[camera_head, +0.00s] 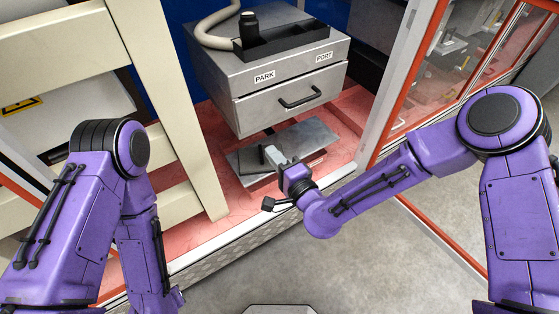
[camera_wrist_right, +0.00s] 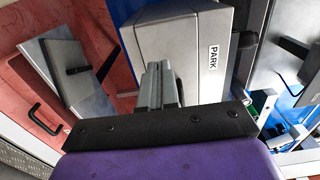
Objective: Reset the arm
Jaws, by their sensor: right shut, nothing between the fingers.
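My right gripper (camera_head: 274,155) reaches in from the right in the head view, low in front of the grey cabinet (camera_head: 225,75) and above a grey metal plate (camera_head: 312,137). Its fingers are together and empty; they also show in the right wrist view (camera_wrist_right: 159,84), in front of the cabinet side with the PARK label (camera_wrist_right: 214,58). In the head view the cabinet carries the labels PARK (camera_head: 264,76) and PORT (camera_head: 324,56). My left arm is at the left; its gripper is out of view. I cannot tell which thing the arm to reset is.
The cabinet has a drawer with a black handle (camera_head: 300,98). A black tray (camera_head: 285,43) and a beige hose (camera_head: 207,32) are on top. A cream frame post (camera_head: 170,100) stands left; an orange-edged glass panel (camera_head: 440,75) stands right. The grey floor in front is clear.

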